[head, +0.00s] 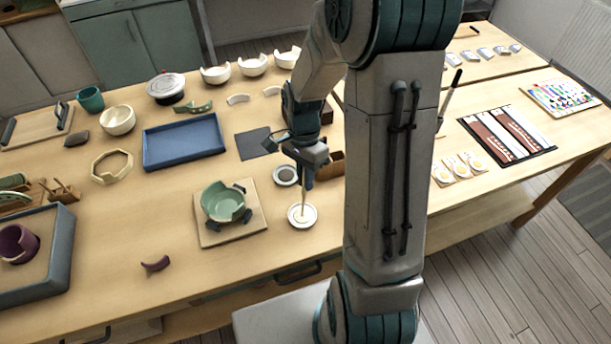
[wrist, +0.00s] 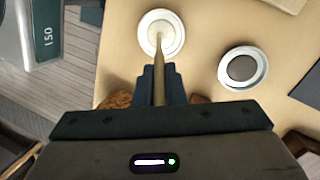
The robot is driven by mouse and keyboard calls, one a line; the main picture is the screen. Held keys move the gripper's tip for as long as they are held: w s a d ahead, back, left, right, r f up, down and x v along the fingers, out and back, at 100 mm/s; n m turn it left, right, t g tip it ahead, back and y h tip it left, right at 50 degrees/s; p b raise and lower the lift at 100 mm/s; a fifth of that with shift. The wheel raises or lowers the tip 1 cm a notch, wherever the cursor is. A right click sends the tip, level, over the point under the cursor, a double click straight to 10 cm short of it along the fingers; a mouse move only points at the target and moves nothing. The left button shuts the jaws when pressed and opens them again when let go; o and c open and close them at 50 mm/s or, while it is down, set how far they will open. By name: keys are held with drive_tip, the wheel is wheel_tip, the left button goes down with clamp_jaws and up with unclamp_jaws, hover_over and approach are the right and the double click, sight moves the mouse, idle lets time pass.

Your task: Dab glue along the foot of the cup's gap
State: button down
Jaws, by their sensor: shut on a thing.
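My gripper (head: 306,172) is shut on a thin pale glue stick (wrist: 158,80), which points down. The stick's lower tip is at the pale pool in a small white dish (head: 302,216); this dish also shows in the wrist view (wrist: 172,46). The green cup (head: 222,204) stands on a square wooden board (head: 254,230), left of the dish and apart from the stick. Its rim is broken and dips towards the front right. Dark pads sit around the cup. The foot of its gap is too small to make out. The wrist view does not show the cup.
A second dish with a grey centre (head: 285,175) stands just behind the white one. A blue tray (head: 185,141) lies behind the cup. A purple shard (head: 155,264) lies front left, and a grey tray (head: 55,255) holds a purple cup (head: 18,243). Table between board and shard is clear.

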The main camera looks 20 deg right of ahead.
drive_tip(key=shift+r+p, duration=2.5)
drive_tip(key=shift+r, duration=1)
